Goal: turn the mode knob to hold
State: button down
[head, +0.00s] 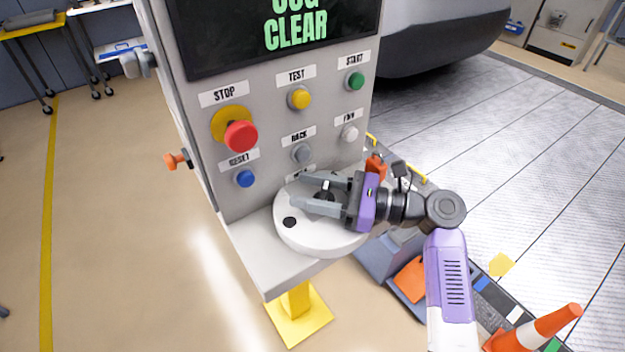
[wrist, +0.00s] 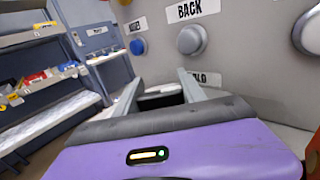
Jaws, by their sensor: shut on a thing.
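My gripper (head: 312,192) reaches in from the right over the ledge of the grey control panel. Its two grey fingers are shut on a small dark knob (head: 326,194), which stands above a white round disc (head: 300,240) with a black spot near its front left edge. In the wrist view the fingers (wrist: 160,88) point at the panel with a dark shape between them. I cannot read which setting the knob points to; a label behind the fingers is mostly hidden. The screen (head: 285,30) shows green text, with "CLEAR" readable.
Above are a red stop button (head: 241,137), yellow test button (head: 300,98), green start button (head: 355,81), blue reset button (head: 245,179), grey back button (head: 302,153) and a pale button (head: 349,132). An orange cone (head: 545,325) stands at lower right. Floor at left is clear.

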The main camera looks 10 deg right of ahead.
jog(key=shift+s+a+f+n+g+y+p, duration=0.15)
jog(key=shift+n+g+y+p, duration=0.1)
jog(key=shift+n+g, duration=0.45)
jog(key=shift+s+d+r+n+g+y+p, duration=0.15)
jog(key=shift+n+g, duration=0.3)
jog(key=shift+g, duration=0.6)
jog(key=shift+s+a+f+n+g+y+p, duration=0.1)
jog(key=shift+s+n+g+y+p, duration=0.15)
jog(key=shift+n+g, duration=0.45)
jog(key=shift+g, duration=0.35)
jog(key=c, duration=0.7)
grip_release()
notch_tip(320, 180, up, 20)
jog(key=shift+p, duration=0.4)
